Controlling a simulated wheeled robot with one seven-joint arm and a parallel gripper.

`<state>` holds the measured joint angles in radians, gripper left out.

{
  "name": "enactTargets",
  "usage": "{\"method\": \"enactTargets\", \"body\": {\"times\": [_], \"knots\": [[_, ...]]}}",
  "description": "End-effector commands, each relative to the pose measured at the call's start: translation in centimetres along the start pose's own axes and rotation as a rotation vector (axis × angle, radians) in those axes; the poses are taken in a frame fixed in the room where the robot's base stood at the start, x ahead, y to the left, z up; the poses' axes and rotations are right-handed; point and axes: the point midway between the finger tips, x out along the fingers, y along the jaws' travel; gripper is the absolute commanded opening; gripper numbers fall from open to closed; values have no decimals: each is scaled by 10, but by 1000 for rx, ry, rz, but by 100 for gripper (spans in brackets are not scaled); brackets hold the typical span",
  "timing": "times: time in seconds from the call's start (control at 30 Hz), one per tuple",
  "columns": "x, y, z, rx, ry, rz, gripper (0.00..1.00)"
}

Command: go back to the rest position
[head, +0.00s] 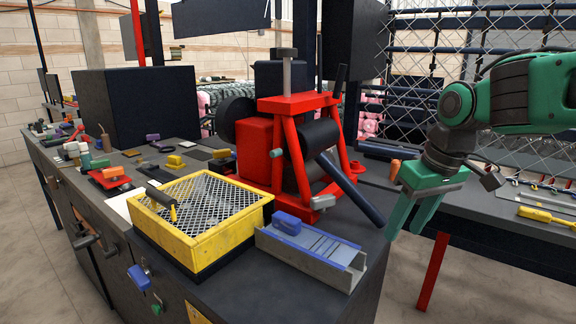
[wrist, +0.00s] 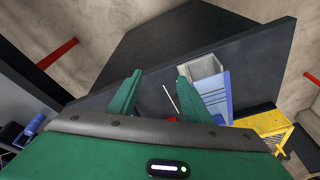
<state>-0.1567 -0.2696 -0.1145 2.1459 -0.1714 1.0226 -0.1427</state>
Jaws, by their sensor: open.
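My gripper (head: 415,212) is at the right in the head view, with its two green fingers pointing down. It hangs beside the right end of the dark workbench (head: 352,293), apart from everything. In the wrist view my gripper (wrist: 154,92) shows its two fingers spread apart, with nothing between them. My green arm reaches in from the right edge of the head view. No rest position is marked in either view.
A grey tray with a blue block (head: 287,222) lies near the bench's right end, beside a yellow mesh-topped box (head: 190,250). A red-framed roller machine (head: 256,150) stands behind. A second bench (head: 480,205) and chainlink mesh (head: 450,30) are behind my arm. Open floor lies below my gripper.

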Motion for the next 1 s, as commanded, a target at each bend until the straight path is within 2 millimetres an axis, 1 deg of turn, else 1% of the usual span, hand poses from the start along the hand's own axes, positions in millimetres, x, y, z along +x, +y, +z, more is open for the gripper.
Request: {"method": "enactTargets", "body": {"times": [0.03,0.07,0.1,0.17,0.2,0.27,0.3,0.4,0.5,0.6,0.67,1.0], "knots": [[4,22,28,100,-21,20,45],[7,32,45,158,-33,31,45],[10,45,67,236,-51,45,45],[16,62,103,354,-78,66,45],[19,70,127,431,-97,79,45],[25,80,162,539,-123,96,45],[28,84,183,607,-139,107,45],[35,88,228,745,-173,127,45],[40,88,258,839,-197,140,45],[43,86,273,886,-211,146,45],[43,86,276,896,-214,148,45],[43,86,276,896,-214,148,45]]}}
